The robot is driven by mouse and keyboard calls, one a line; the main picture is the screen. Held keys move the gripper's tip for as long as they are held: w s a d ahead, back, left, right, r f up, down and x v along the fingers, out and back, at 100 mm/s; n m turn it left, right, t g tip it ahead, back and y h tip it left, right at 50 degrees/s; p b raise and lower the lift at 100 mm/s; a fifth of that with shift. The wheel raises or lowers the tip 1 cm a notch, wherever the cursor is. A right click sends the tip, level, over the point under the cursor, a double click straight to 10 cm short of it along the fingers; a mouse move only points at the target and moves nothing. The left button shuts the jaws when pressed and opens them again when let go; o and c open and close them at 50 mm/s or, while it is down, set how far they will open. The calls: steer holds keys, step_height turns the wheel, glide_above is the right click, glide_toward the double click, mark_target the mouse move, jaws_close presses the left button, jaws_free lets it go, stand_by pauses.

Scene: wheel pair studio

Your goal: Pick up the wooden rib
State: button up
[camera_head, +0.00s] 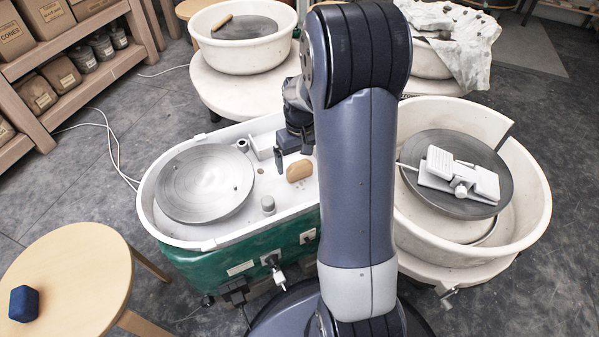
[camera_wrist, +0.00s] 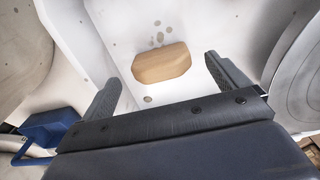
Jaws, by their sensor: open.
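The wooden rib (camera_head: 299,170) is a small tan piece with rounded edges. It rests on the white deck of the green-based pottery wheel, right of the round metal wheel head. In the wrist view the rib (camera_wrist: 161,63) shows whole, between and beyond my fingertips. My gripper (camera_head: 293,156) is just above and to the left of the rib in the head view. In the wrist view my gripper (camera_wrist: 162,76) has its two fingers wide apart with nothing between them. The exact gap down to the rib is hard to tell.
The metal wheel head (camera_head: 206,183) and a small grey knob (camera_head: 267,204) share the deck. A white splash pan (camera_head: 540,205) holds a wheel with a white device (camera_head: 459,178). A wooden stool (camera_head: 75,270) bears a dark blue block (camera_head: 24,303). Another tan piece (camera_head: 222,22) lies on the back wheel.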

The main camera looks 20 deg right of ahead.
mark_target(300, 162)
step_height(300, 162, down, 4)
steer(key=shift+a+f+b, duration=0.1)
steer(key=shift+f+b, duration=0.1)
steer(key=shift+b, duration=0.7)
steer(key=shift+r, duration=0.1)
steer(key=c, duration=1.1)
